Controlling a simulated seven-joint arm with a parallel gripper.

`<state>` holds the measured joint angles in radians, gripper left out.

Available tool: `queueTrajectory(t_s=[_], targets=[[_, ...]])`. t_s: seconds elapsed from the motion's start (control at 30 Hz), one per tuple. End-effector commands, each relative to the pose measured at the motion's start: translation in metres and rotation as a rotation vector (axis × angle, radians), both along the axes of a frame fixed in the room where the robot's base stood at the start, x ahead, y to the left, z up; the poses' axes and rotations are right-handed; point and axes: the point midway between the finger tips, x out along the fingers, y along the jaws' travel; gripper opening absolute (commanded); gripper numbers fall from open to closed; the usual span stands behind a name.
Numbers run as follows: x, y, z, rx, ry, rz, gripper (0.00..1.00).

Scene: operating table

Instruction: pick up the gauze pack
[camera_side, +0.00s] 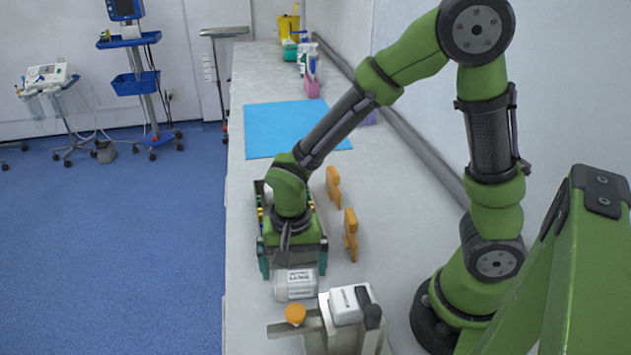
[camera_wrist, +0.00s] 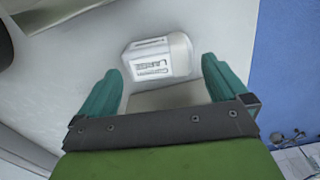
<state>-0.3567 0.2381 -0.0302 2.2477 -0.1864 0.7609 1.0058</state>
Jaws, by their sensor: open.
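A white pack with rounded edges and a dark printed label, which I take for the gauze pack (camera_side: 295,285), lies on the counter below my gripper in the side view. In the wrist view the white pack (camera_wrist: 158,57) shows just beyond the fingertips, roughly between them. My gripper (camera_side: 293,268) is open, its two teal fingers spread wide with nothing held. In the wrist view my gripper (camera_wrist: 162,70) points at the pack. I cannot tell whether a finger touches it.
A grey device with a white box on top (camera_side: 347,304) and an orange knob (camera_side: 295,314) stand close in front of the pack. A rack with coloured items (camera_side: 262,205) is partly hidden behind my gripper. Two orange pieces (camera_side: 350,234) stand to the right. A blue sheet (camera_side: 272,125) lies farther back.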

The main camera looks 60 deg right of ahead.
Motion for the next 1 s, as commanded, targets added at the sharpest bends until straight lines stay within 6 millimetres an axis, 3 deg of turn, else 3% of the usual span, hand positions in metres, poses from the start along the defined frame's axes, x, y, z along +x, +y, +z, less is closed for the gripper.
queueTrajectory(t_s=[0.27,0.57,0.8,1.0], targets=[[-0.003,-0.001,-0.040,-0.001,0.006,-0.002,1.00],[-0.002,-0.001,-0.045,0.000,0.001,0.000,1.00],[-0.002,0.000,-0.045,0.000,0.001,0.000,0.64],[-0.002,0.000,-0.044,0.000,0.000,0.000,0.64]])
